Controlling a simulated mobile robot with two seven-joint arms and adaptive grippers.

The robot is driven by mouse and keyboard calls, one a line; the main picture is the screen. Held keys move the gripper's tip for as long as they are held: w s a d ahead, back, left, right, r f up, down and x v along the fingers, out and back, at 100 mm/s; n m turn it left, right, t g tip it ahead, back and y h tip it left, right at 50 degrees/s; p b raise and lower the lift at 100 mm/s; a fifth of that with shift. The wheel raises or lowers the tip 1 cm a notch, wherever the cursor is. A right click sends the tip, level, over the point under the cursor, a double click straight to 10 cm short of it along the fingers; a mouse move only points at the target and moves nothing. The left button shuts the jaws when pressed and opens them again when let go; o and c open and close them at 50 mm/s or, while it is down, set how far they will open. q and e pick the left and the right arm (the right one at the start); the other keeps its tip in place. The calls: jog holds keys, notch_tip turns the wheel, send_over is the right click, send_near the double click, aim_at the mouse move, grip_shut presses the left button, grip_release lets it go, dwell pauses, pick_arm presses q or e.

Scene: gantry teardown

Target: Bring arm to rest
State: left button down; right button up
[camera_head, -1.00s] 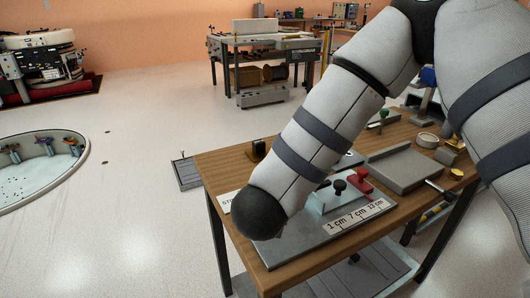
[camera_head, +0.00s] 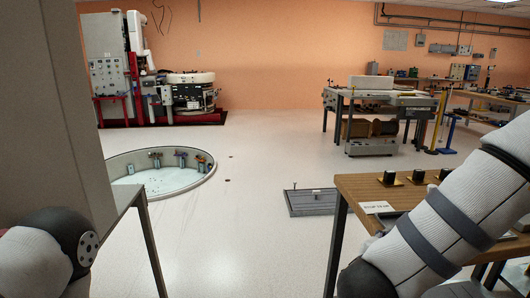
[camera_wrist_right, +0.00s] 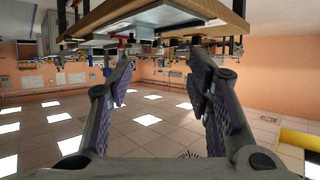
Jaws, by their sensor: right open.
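My right gripper (camera_wrist_right: 163,85) shows in the right wrist view with its two dark fingers spread wide apart. Nothing is between them. That view is upside down, with the wooden workbench (camera_wrist_right: 218,18) at the top of the picture, apart from the fingertips. In the head view my right arm crosses the lower right corner, in front of the workbench (camera_head: 355,190), and its gripper is out of the picture. A rounded grey and black part of my left arm shows at the lower left. My left gripper is not in view.
Several small black blocks on brass bases, one of them a block (camera_head: 388,177), stand on the workbench beside a white label (camera_head: 378,207). A grey floor plate (camera_head: 312,202) and a round recessed pit (camera_head: 160,185) lie beyond. A machine table (camera_head: 385,100) stands farther back. Open floor lies between.

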jog(key=s+a+f+n+g+y, duration=0.15)
jog(key=s+f, duration=0.25)
jog(key=f, duration=0.4)
jog(key=s+a+f+n+g+y, duration=0.1)
jog(key=s+f+n+y, duration=0.15)
jog(key=s+f, duration=0.4)
jog(key=s+a+f+n+g+y, duration=0.1)
jog(key=s+f+n+g+y, duration=0.15)
jog(key=f, duration=0.65)
jog(key=s+f+g+y, duration=0.1)
jog(key=s+f+g, duration=0.1)
jog(key=s, duration=0.9)
jog(key=s+d+f+n+g+y, duration=0.1)
jog(key=s+f+g, duration=0.2)
jog(key=s, duration=0.8)
jog(key=shift+d+f+g, duration=0.15)
jog(key=shift+f+g, duration=0.1)
jog(key=shift+g, duration=0.65)
jog(key=shift+w, duration=0.1)
